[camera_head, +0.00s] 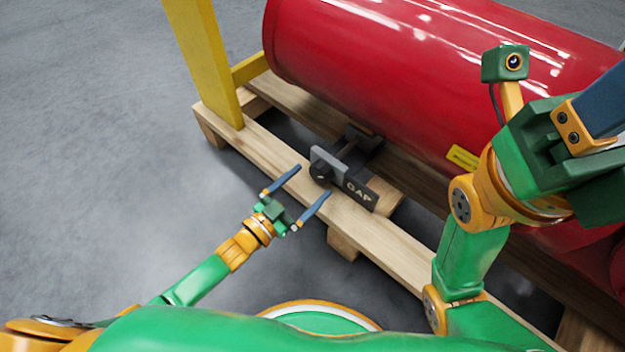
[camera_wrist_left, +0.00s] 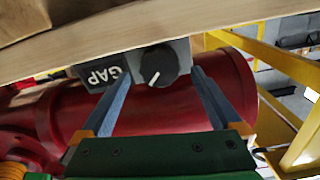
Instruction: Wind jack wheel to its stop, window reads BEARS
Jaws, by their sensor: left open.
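The jack wheel is a small black knob (camera_head: 320,172) on a grey block at the edge of the wooden pallet. Beside it a dark window plate (camera_head: 359,193) reads GAP. In the left wrist view the knob (camera_wrist_left: 158,66) has a white pointer line, and the plate (camera_wrist_left: 101,76) shows GAP upside down. My left gripper (camera_head: 314,181) is open, its blue fingers pointing at the knob. In the left wrist view its fingertips (camera_wrist_left: 160,73) frame the knob on both sides; contact is not visible. My right gripper (camera_head: 600,112) shows only partly at the right edge.
A large red cylinder (camera_head: 400,70) lies above the wooden pallet (camera_head: 400,253). A yellow post (camera_head: 208,60) stands at the pallet's left end. Grey floor (camera_head: 90,150) is free on the left. My right arm covers part of the cylinder and pallet.

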